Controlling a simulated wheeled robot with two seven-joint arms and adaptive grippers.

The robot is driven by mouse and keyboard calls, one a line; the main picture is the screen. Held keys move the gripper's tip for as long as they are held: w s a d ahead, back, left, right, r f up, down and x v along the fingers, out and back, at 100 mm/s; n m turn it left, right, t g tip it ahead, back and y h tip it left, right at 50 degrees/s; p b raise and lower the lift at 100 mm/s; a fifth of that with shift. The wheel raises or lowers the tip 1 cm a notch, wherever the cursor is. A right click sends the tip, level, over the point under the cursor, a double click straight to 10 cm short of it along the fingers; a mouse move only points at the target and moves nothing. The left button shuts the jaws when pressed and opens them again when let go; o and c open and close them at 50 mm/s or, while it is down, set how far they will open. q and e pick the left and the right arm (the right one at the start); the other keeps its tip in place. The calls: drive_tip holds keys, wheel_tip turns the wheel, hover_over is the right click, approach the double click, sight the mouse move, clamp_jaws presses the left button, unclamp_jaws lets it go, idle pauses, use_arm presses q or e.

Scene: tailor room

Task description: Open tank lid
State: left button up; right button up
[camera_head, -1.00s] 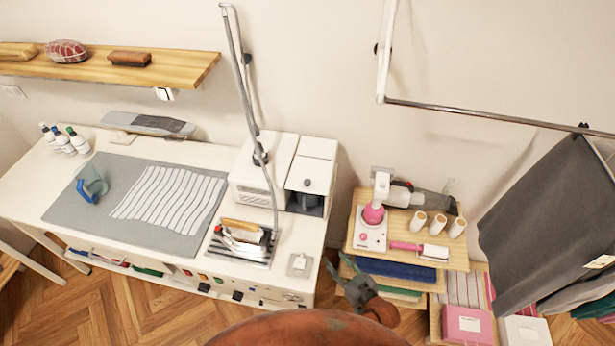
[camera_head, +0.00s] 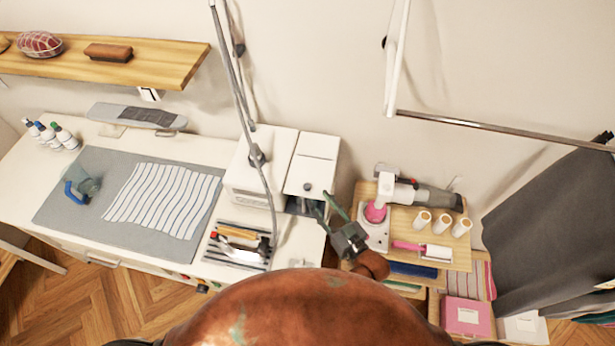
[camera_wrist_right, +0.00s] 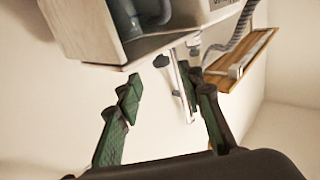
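The white steam station (camera_head: 258,178) stands at the right end of the table. Its right-hand part, the tank, has a white lid (camera_head: 315,172) with a dark round knob (camera_head: 308,187) near the front; the lid looks closed. Below the lid the front is open and dark. My right gripper (camera_head: 327,206) is open and empty, just right of and in front of the knob, with its fingers pointing at the tank. In the right wrist view the two green fingers (camera_wrist_right: 165,82) are apart, under the station's edge (camera_wrist_right: 125,45). My left gripper is not in view.
An iron (camera_head: 240,246) lies on a striped rest left of my right gripper. A hose on a pole (camera_head: 236,85) rises beside the station. A wooden shelf unit (camera_head: 455,255) with a pink-white device (camera_head: 376,220) and spools stands close on the right.

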sight(310, 188)
drive_tip(key=shift+w+a+r, duration=0.1)
drive_tip(key=shift+w+a, duration=0.15)
drive_tip(key=shift+w, duration=0.1)
drive_tip(key=p+x, duration=0.1)
drive_tip(key=x, duration=0.5)
drive_tip(key=shift+a, duration=0.1)
drive_tip(key=shift+w+a, duration=0.2)
drive_tip(key=shift+w, duration=0.05)
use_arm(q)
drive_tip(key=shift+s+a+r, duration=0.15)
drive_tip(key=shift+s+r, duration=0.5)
use_arm(e)
clamp_jaws()
